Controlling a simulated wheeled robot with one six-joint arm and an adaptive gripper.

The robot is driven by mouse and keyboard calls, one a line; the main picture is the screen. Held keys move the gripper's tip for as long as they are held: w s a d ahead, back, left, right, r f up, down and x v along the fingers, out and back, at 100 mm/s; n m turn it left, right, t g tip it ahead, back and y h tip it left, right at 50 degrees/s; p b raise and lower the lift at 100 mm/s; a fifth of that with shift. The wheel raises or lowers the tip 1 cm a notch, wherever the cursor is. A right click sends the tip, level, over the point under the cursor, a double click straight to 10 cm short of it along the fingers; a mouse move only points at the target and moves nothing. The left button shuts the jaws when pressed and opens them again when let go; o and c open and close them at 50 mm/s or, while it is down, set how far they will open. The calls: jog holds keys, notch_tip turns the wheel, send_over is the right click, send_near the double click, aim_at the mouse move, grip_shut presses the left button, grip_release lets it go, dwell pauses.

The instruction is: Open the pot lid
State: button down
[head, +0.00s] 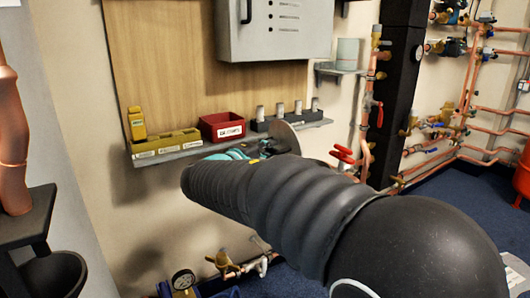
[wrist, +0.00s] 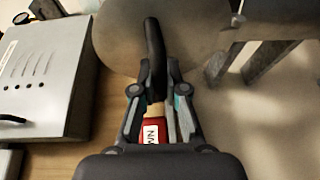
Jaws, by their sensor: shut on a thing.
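My gripper (wrist: 153,88) is shut on the black handle (wrist: 153,45) of a round grey-brown lid in the wrist view (wrist: 115,40). In the head view the lid (head: 285,136) shows as a tilted disc beyond my wrist, in front of the wall shelf and apart from the pot. The pale grey pot (head: 347,54) stands upright on a small bracket shelf at the upper right of the head view. No lid shows on it. In the head view my gripper is mostly hidden behind my dark arm; only teal parts show.
A wall shelf (head: 172,157) holds a yellow bin, a red bin (head: 222,126) and several small cylinders. A grey cabinet (head: 275,28) hangs above. Copper pipes with red valve handles (head: 342,153) stand right of the shelf, beside a dark column (head: 400,90).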

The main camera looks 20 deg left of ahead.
jog(key=shift+w+d+r, duration=0.15)
jog(key=shift+w+d, duration=0.05)
jog(key=c, duration=1.2)
grip_release()
jog(key=shift+s, duration=0.1)
jog(key=v, duration=1.1)
jog(key=shift+s+a, duration=0.15)
jog(key=shift+s, duration=0.25)
